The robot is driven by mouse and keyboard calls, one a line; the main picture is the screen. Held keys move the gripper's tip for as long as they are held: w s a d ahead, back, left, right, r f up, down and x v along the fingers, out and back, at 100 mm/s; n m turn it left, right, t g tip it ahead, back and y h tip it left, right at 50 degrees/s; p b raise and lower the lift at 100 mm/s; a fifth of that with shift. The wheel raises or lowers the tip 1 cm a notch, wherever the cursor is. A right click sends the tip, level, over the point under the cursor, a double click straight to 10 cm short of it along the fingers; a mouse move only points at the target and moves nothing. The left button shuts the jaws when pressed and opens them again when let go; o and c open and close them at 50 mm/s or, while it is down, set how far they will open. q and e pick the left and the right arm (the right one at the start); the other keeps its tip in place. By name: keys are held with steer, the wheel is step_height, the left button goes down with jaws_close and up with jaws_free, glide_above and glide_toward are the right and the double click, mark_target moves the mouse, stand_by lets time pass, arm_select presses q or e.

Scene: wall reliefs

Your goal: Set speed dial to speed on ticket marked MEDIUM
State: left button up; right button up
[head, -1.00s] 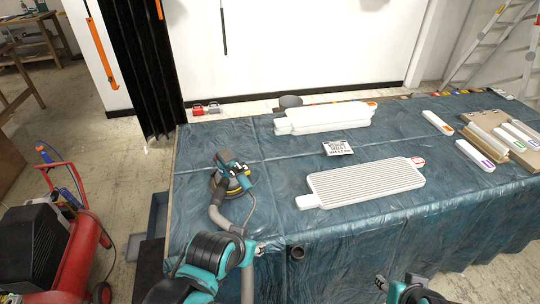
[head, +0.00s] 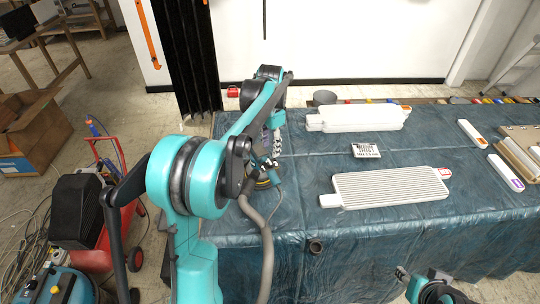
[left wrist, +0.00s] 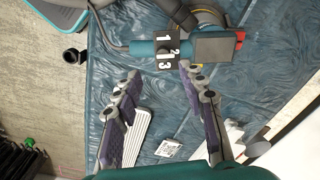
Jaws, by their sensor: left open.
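The sander (head: 262,182) stands on the covered table, teal and black with a yellow rim, partly hidden by my left arm. In the left wrist view its teal body (left wrist: 144,48) carries a dark speed dial (left wrist: 167,53) with the numerals 1, 2 and 3. The set speed is unclear. My left gripper (left wrist: 160,74) is open and empty, its purple fingers pointing towards the dial and apart from it. In the head view it (head: 272,140) is above the sander. The white ticket (head: 366,150) lies flat; its print is too small to read. My right gripper (head: 402,274) is at the bottom edge.
A white ribbed panel (head: 385,187) with a red tag lies right of the sander. Stacked white panels (head: 355,118) lie behind the ticket. A grey hose (head: 262,230) runs down from the sander. A red compressor cart (head: 110,225) stands on the floor left.

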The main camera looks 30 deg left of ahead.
mark_target(270, 163)
arm_select(q)
steer(key=shift+w+a+f, duration=0.15)
steer(key=shift+w+a, duration=0.05)
steer(key=shift+w, duration=0.05)
steer(key=shift+f, duration=0.35)
step_height(270, 163, down, 7)
steer(key=b, duration=0.2)
steer(key=shift+b, duration=0.35)
jaws_close()
